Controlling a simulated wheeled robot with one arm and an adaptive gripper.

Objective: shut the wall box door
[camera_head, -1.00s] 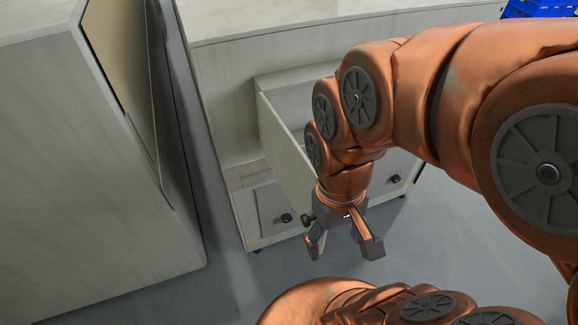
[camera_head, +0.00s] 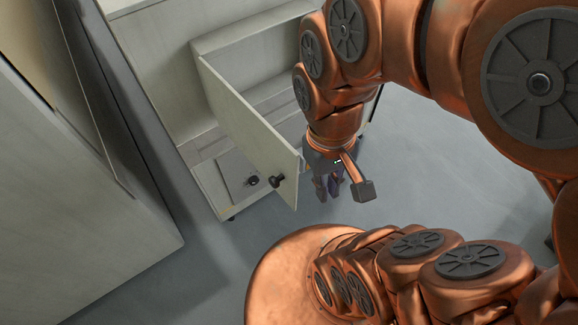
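The wall box (camera_head: 262,38) is a pale wooden box in the upper middle of the head view. Its door (camera_head: 243,122) stands open and swung out toward me, with a dark round knob (camera_head: 277,181) near its free lower corner. My gripper (camera_head: 342,188) is just right of the door's free edge, pointing down with its fingers spread. I see nothing between the fingers. I cannot tell whether the gripper touches the door. My arm hides the right part of the box.
A large pale cabinet (camera_head: 70,190) fills the left side. Grey floor (camera_head: 430,150) is clear at the right.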

